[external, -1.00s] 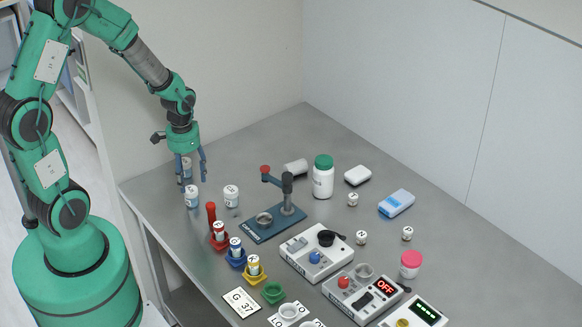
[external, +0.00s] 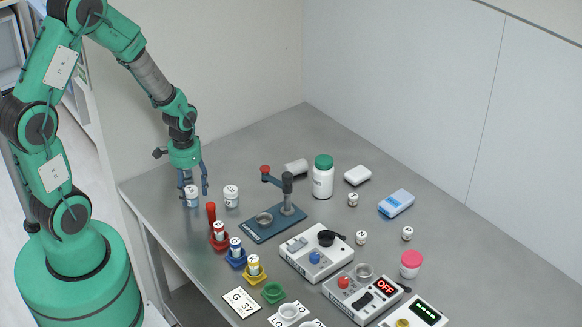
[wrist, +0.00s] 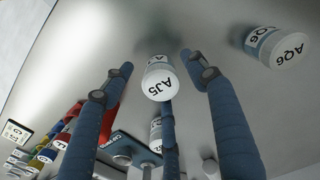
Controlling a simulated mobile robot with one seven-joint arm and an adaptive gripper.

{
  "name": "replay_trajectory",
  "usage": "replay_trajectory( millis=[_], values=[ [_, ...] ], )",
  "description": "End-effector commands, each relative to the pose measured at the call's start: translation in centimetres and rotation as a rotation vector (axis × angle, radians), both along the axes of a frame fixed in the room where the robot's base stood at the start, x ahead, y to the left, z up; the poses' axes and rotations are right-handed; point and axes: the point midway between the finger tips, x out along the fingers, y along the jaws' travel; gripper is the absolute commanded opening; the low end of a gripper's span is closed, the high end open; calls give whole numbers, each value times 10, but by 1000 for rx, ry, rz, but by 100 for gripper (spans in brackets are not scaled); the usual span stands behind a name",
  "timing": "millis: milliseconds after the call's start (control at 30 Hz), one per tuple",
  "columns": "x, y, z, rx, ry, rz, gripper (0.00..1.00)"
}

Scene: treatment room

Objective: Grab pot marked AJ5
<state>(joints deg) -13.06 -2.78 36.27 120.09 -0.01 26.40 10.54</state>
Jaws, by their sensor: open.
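The pot marked AJ5 (wrist: 159,80) is a small white-capped jar standing on the grey bench; it also shows in the external view (external: 192,199). My gripper (external: 192,184) points down over it, low above the bench. In the wrist view my gripper (wrist: 160,72) is open, with its blue fingers spread around the pot. I cannot tell whether any finger touches it. The similar pot AQ6 (wrist: 275,47) stands to the right in the wrist view, outside the fingers. A third pot (external: 231,197) stands to the right in the external view; a finger partly covers it in the wrist view.
Red (external: 219,241), blue (external: 236,260) and yellow (external: 254,275) holders with small pots stand in front. A blue press stand (external: 275,224) is to the right. A white bottle with green cap (external: 323,180) stands farther back.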

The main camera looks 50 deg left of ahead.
Motion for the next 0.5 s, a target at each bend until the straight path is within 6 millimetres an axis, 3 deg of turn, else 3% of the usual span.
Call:
replay_trajectory(
  millis=[167, 433, 500],
  values=[
    [0, 0, 0, 0, 0, 0, 58],
    [0, 0, 0, 0, 0, 0, 9],
    [0, 0, 0, 0, 0, 0, 8]
  ],
)
